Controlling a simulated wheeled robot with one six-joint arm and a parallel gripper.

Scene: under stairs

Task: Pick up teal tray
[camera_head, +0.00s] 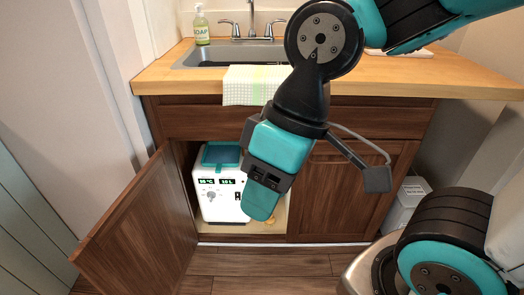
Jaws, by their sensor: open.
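A teal tray-like piece (221,154) sits on top of a white appliance (219,198) inside the open left side of the sink cabinet. Its right edge is close to my gripper in the picture. My gripper (262,198) hangs pointing down in front of the cabinet opening, to the right of the teal piece and lower in the picture. Its jaws are open, and nothing shows between them. It covers part of the appliance's right side.
The left cabinet door (140,232) stands open toward me. The right door (345,195) is shut. A wooden countertop (160,75) with a sink (205,57) and a hanging towel (252,85) is above. A soap bottle (201,28) stands at the back left.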

